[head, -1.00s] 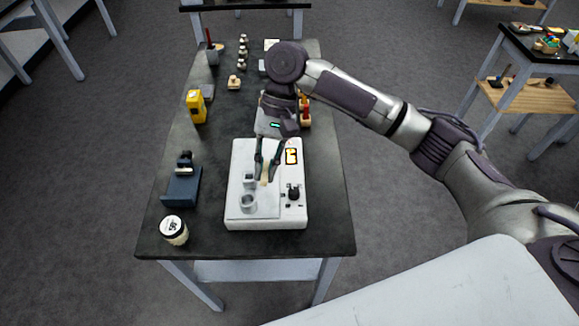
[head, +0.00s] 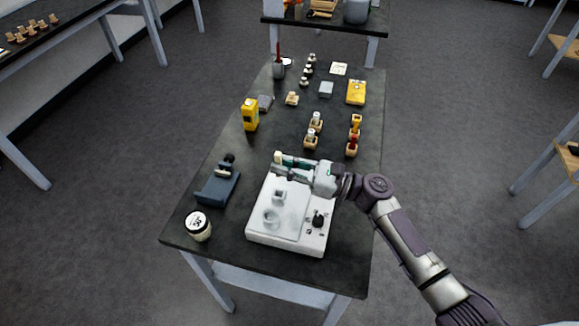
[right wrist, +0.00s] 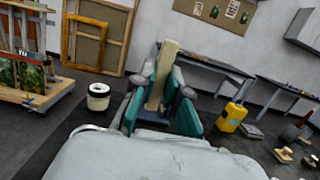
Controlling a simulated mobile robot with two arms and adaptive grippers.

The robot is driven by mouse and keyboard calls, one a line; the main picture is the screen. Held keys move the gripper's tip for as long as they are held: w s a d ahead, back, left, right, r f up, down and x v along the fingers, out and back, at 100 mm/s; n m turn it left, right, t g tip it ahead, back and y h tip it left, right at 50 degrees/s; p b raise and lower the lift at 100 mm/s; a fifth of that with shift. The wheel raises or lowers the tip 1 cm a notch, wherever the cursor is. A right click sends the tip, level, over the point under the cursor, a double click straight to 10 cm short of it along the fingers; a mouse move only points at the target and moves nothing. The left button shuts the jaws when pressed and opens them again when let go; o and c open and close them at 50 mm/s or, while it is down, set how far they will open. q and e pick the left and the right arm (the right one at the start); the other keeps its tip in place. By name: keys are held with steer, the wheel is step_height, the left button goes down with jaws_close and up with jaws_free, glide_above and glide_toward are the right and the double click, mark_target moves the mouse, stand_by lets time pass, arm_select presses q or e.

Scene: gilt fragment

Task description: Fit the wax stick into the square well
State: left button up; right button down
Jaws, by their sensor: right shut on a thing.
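The wax stick (head: 278,157) is a small cream bar. It stands roughly upright between the fingertips of my right gripper (head: 283,161), over the back edge of the white device. The right wrist view shows the stick (right wrist: 161,75) pinched between teal finger pads, slightly tilted in that picture. The inside of the well is too small to make out. My left gripper is not in view.
A dark blue tool (head: 218,187) and a white-lidded jar (head: 198,226) stand left of the device. A yellow meter (head: 250,114) stands farther back. Wooden holders (head: 351,150) stand behind the device at the right.

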mark_target(283, 194)
steer(key=shift+f+b, duration=0.4)
steer(key=shift+b, duration=0.05)
step_height(283, 194, down, 3)
steer(key=b, duration=0.2)
steer(key=shift+s+a+b, duration=0.1)
steer(key=shift+a+b, duration=0.05)
steer(key=shift+b, duration=0.2)
steer(key=shift+f+b, duration=0.8)
steer(key=shift+f, duration=0.25)
arm_select(q)
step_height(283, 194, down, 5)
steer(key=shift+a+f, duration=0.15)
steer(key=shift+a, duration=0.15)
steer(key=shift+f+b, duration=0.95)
steer(key=shift+b, duration=0.05)
arm_select(e)
steer(key=shift+f, duration=1.1)
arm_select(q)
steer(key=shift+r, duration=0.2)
arm_select(e)
steer(key=shift+r, duration=0.2)
